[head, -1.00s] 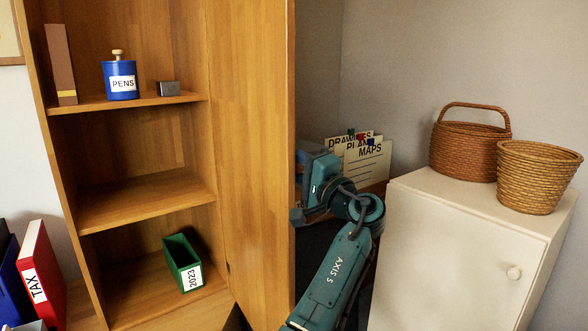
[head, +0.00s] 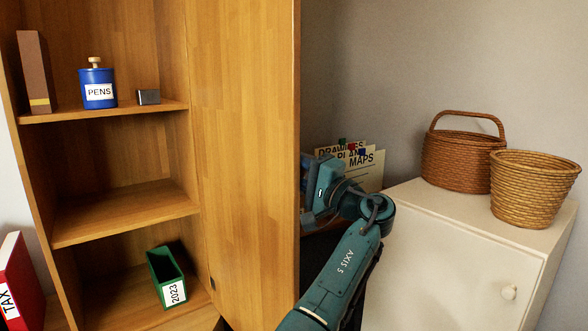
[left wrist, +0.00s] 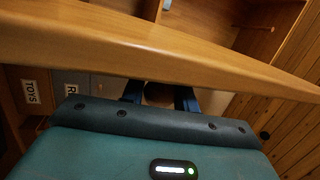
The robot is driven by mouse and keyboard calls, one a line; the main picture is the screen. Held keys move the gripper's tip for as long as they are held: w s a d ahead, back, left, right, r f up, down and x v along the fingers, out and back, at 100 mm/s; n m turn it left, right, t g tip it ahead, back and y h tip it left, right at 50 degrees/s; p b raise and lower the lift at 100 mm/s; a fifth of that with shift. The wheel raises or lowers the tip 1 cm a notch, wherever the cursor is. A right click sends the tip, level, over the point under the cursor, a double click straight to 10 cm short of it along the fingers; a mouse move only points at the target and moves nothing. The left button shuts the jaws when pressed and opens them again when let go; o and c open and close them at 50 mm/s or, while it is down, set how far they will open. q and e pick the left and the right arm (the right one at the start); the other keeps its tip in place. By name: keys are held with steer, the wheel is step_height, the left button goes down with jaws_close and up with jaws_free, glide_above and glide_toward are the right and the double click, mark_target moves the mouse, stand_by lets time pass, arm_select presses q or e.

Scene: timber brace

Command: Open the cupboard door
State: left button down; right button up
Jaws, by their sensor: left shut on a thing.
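The wooden cupboard door (head: 245,150) stands swung out from the open cupboard (head: 120,212), its inner face towards the head camera. My left arm reaches round the door's free edge from the right, and the door hides its fingertips in the head view. In the left wrist view my left gripper (left wrist: 158,97) has its two fingers on either side of a round knob (left wrist: 159,92) on the door's outer face, shut on it. The door's edge (left wrist: 150,48) crosses the upper part of that view. My right gripper is in neither view.
Cupboard shelves hold a brown book (head: 35,72), blue PENS jar (head: 98,85), small grey box (head: 148,97) and green 2023 holder (head: 166,276). A white cabinet (head: 450,262) with two baskets (head: 463,157) stands at right. A red TAX binder (head: 20,280) is at lower left.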

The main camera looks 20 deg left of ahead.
arm_select(q)
steer(key=c, duration=1.1)
jaws_free()
steer(key=shift+o, duration=0.2)
steer(key=p+v, duration=0.1)
steer(key=v, duration=1.2)
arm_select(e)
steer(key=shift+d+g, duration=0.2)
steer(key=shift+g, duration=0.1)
arm_select(q)
steer(key=shift+r, duration=0.1)
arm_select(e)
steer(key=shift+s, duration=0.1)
